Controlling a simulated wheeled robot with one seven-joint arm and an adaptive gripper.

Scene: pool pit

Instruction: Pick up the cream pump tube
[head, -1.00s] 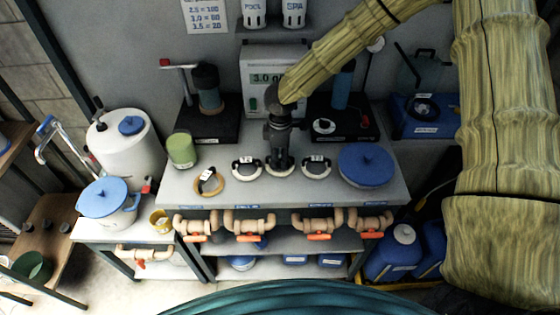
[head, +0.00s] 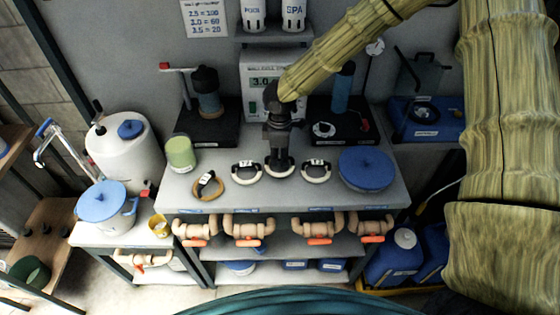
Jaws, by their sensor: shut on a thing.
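The cream pump tube (head: 280,176) is a small pale loop at the middle of the grey bench top. It lies in a row between two other pale loops. My gripper (head: 279,161) points straight down over it, its dark fingers shut on the loop's back part. The front curve of the loop shows below the fingers. The fingers hide the rest of it. I cannot tell whether the loop touches the bench top.
A white loop (head: 247,172) lies close on the left, another (head: 316,172) close on the right. A tan loop (head: 208,187) lies further left. A blue lid (head: 366,168) is at the right, a green jar (head: 180,153) at the left. A display box (head: 256,84) stands behind.

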